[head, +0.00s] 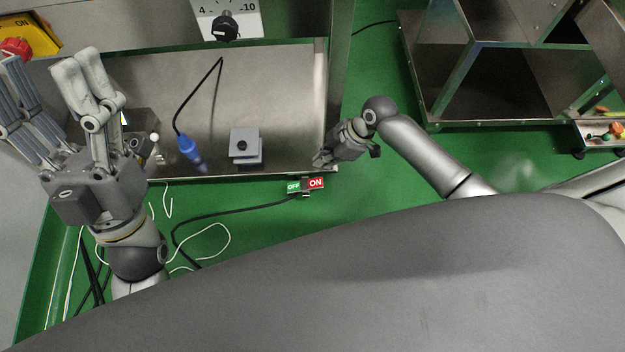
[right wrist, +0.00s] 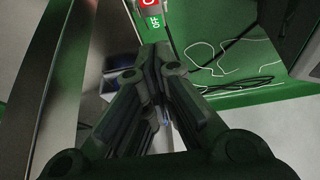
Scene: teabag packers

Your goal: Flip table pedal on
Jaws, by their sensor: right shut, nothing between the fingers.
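The table pedal (head: 305,186) is a small rocker with a green OFF side at left and a red ON side at right. It sits just beyond the table's near edge, with a black cable running left from it. In the right wrist view the pedal (right wrist: 151,14) shows at the top, just past my fingertips. My right gripper (head: 320,158) is shut and empty, up and to the right of the pedal in the head view, with no visible contact. The right wrist view shows its fingers (right wrist: 155,60) together. My left gripper (head: 45,68) is open at the left, far from the pedal.
A metal table (head: 285,95) holds a grey box with a black button (head: 245,147) and a blue plug (head: 190,150) on a cable. White and black cables lie on the green floor at left. A metal shelf (head: 490,122) stands at upper right.

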